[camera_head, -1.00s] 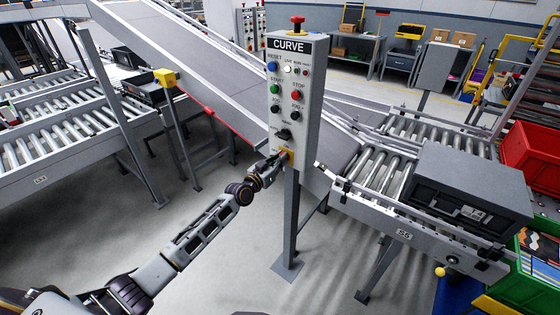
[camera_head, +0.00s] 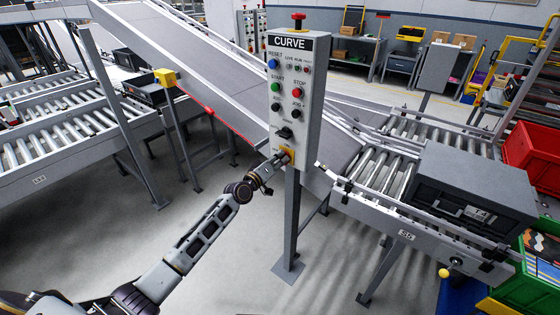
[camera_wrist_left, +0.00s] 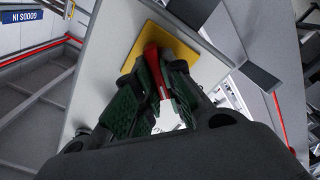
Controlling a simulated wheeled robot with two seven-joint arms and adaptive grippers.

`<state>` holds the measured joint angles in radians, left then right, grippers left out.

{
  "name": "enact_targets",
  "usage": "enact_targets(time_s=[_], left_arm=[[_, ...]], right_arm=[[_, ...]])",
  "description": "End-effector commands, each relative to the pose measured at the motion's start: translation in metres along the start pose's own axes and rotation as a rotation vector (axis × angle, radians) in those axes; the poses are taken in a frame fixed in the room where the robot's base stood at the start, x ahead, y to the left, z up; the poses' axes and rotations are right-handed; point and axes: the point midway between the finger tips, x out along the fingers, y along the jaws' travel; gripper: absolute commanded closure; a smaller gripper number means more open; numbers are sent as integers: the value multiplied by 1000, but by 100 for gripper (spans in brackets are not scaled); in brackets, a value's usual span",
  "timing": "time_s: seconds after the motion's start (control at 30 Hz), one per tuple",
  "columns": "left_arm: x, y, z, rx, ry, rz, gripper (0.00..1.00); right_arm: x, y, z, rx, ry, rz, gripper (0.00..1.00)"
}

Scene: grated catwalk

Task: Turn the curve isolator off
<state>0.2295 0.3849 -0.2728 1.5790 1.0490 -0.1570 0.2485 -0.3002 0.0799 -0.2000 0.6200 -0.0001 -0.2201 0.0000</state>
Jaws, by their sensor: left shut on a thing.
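The CURVE control panel (camera_head: 297,90) is a grey box on a post, with a yellow isolator plate (camera_head: 288,154) at its bottom. In the left wrist view the yellow plate (camera_wrist_left: 184,62) carries a red handle (camera_wrist_left: 152,62). My left gripper (camera_head: 279,161) is at the plate, and its dark green fingers (camera_wrist_left: 156,85) are closed around the red handle. The fingers hide part of the handle, so its exact angle is hard to read. The LIVE lamp (camera_head: 288,67) on the panel looks unlit. My right gripper is not in view.
A sloped conveyor (camera_head: 190,60) runs behind the panel. A roller conveyor (camera_head: 385,170) with a dark grey tote (camera_head: 470,190) stands to the right. Red (camera_head: 530,150) and green (camera_head: 530,285) bins are at the far right. The floor left of the post is clear.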

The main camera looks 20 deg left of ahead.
Motion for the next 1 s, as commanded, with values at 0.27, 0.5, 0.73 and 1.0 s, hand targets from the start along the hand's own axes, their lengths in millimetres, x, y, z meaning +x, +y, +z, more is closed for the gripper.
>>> enact_targets(time_s=[0.27, 0.5, 0.73, 1.0], left_arm=[[0, -2, 0, -265, 1, -1, 100], [0, -3, 0, -483, 1, -1, 100], [0, -4, 0, -635, 2, 0, 100], [0, -4, 1, -715, 1, -1, 100]], right_arm=[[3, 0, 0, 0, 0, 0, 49], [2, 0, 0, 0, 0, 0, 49], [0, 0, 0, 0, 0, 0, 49], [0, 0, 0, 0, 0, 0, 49]])
